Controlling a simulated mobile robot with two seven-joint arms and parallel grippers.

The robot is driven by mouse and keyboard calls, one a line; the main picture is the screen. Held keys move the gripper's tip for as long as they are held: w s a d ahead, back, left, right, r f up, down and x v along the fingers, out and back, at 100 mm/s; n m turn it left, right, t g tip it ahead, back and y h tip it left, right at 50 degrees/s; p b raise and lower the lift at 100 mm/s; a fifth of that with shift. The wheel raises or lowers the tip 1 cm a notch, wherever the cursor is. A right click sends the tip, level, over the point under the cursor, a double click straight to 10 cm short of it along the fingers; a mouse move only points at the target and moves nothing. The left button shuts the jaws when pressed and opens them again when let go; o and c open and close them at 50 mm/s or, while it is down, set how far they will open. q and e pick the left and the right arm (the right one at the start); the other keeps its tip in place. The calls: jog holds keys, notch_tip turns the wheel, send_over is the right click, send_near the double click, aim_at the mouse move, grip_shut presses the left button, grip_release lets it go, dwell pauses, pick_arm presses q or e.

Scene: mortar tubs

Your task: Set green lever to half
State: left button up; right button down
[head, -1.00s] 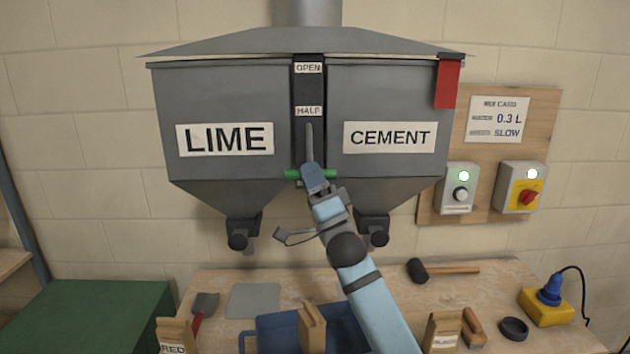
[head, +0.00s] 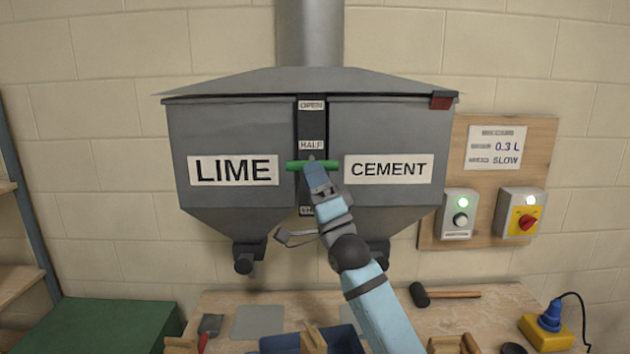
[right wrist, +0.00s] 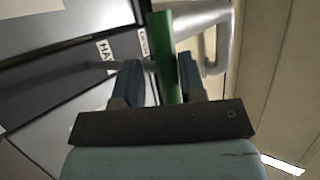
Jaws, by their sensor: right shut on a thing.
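The green lever (head: 328,165) is a horizontal bar across the dark slotted strip (head: 311,125) between the LIME hopper (head: 230,130) and the CEMENT hopper (head: 390,130). It sits a little below the HALF label (head: 311,145) and well below the OPEN label (head: 311,105). My right gripper (head: 314,174) is shut on the lever from the front. In the right wrist view the green bar (right wrist: 166,60) stands between the two fingers of the right gripper (right wrist: 159,76). The label below the lever is partly hidden by my right gripper. My left gripper is not in view.
A mix card (head: 495,147) and two switch boxes, grey (head: 457,215) and yellow (head: 523,213), hang at the right. The bench holds a mallet (head: 450,294), a blue tub (head: 280,344) and a yellow socket block (head: 546,332). A green box (head: 95,326) stands at the left.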

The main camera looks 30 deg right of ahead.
jog(key=shift+r, duration=0.2)
dwell(0.3)
jog(key=c, duration=1)
grip_release()
jog(key=shift+w+a+f, duration=0.1)
jog(key=shift+w+f, duration=0.05)
jog(key=shift+w, duration=0.15)
jog(key=shift+b+v, duration=2.25)
jog(key=shift+v, duration=4.7)
